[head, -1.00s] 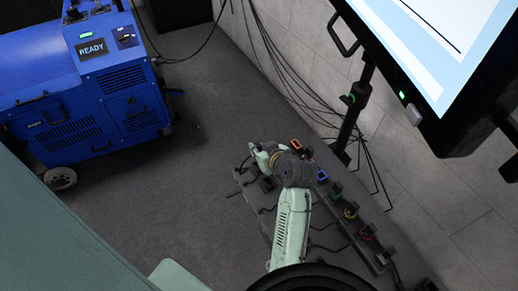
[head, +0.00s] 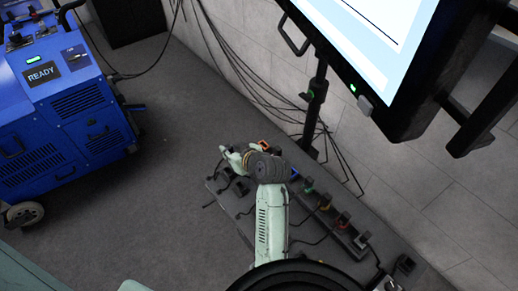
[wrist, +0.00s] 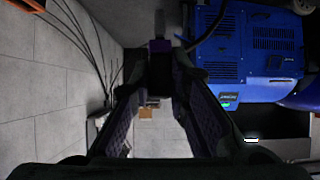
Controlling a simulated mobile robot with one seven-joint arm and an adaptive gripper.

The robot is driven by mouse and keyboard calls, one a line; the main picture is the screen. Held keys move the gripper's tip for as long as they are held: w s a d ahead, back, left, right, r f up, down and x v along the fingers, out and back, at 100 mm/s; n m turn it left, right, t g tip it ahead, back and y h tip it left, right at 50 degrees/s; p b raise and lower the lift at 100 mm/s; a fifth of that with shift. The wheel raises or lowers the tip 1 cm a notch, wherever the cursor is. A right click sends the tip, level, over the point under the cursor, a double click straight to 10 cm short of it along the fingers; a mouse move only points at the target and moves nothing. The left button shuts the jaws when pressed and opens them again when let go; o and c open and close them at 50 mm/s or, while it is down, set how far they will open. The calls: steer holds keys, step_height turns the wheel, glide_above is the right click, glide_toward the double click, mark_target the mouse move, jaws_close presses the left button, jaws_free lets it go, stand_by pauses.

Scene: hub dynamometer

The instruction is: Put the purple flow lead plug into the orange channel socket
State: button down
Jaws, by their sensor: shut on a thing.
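In the wrist view, my gripper (wrist: 158,72) is shut on the purple flow lead plug (wrist: 160,46), which shows between the dark fingertips. The plug's front end is hard to make out. An orange-rimmed part (wrist: 30,4), which looks like the orange channel socket, is cut off at the top left corner, apart from the plug. In the head view, the orange channel socket (head: 263,143) is at the far end of the socket row, just beyond my wrist. My gripper (head: 231,158) is small there, left of the wrist, and the plug cannot be made out.
A dark bench (head: 245,224) carries several coloured sockets, including a blue one (head: 294,174), and black leads. A screen (head: 365,50) on a black stand (head: 314,105) overhangs at right. A blue machine (head: 70,110) stands left. Cables hang along the wall. Floor between is clear.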

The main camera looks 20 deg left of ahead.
steer(key=w+d+b, duration=0.1)
steer(key=w+d, duration=0.6)
steer(key=w, duration=0.5)
steer(key=shift+w+d+b, duration=0.15)
steer(key=shift+b, duration=0.2)
stand_by(1.0)
steer(key=shift+f+b, duration=0.3)
steer(key=shift+f, duration=0.15)
steer(key=shift+f, duration=0.15)
stand_by(0.6)
steer(key=shift+f+b, duration=1.05)
steer(key=shift+f, duration=0.35)
steer(key=shift+r, duration=0.1)
steer(key=c, duration=1.5)
jaws_free()
steer(key=shift+o, duration=0.2)
